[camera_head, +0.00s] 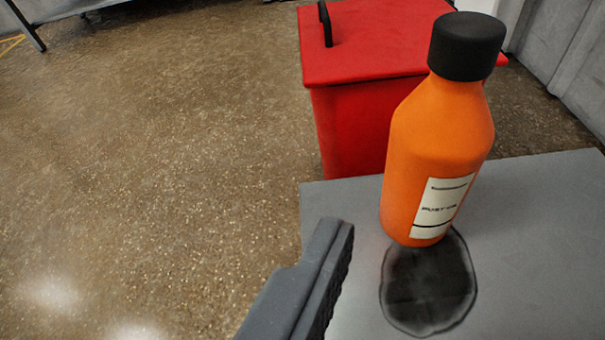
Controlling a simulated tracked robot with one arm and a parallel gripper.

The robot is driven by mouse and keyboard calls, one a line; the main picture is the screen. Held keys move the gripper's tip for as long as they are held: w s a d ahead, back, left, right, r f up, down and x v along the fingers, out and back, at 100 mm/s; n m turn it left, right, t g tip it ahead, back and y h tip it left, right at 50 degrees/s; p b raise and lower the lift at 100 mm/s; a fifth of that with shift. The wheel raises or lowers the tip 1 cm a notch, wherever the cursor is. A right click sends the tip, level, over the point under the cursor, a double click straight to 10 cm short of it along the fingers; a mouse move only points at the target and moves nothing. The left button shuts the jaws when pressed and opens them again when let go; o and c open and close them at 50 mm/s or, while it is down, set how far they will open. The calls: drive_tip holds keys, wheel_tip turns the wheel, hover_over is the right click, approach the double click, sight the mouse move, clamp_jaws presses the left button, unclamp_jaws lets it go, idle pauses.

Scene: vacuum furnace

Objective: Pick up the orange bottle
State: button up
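The orange bottle (437,150) has a black cap and a white label with dark print low on its front. It appears to stand upright on the grey tabletop (540,240), at the edge of a dark round patch. One dark grey finger of my gripper (322,275) shows at the bottom, left of the bottle and nearer to me. Its ridged inner face points right with nothing against it, so the gripper is open and apart from the bottle. The other finger is out of view.
The dark round patch (430,295) lies flat on the tabletop in front of the bottle. A red lidded bin (375,45) with a black handle stands behind the bottle. Open speckled brown floor (150,160) spreads to the left. Grey panels (570,55) stand at upper right.

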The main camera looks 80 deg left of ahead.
sight(449, 164)
drive_tip(key=x, duration=0.3)
drive_tip(key=b+x, duration=0.1)
drive_tip(key=x, duration=0.4)
drive_tip(key=shift+s+a+f+b, duration=0.1)
drive_tip(key=shift+a+f+b, duration=0.25)
drive_tip(key=shift+a, duration=0.15)
drive_tip(key=shift+a+r+b+x, duration=0.15)
drive_tip(key=shift+b+x, duration=0.3)
drive_tip(key=shift+x, duration=0.8)
drive_tip(key=shift+a+r+b+x, duration=0.15)
drive_tip(key=shift+b+x, duration=0.3)
drive_tip(key=shift+x, duration=0.8)
drive_tip(key=shift+s, duration=0.15)
drive_tip(key=c, duration=1.3)
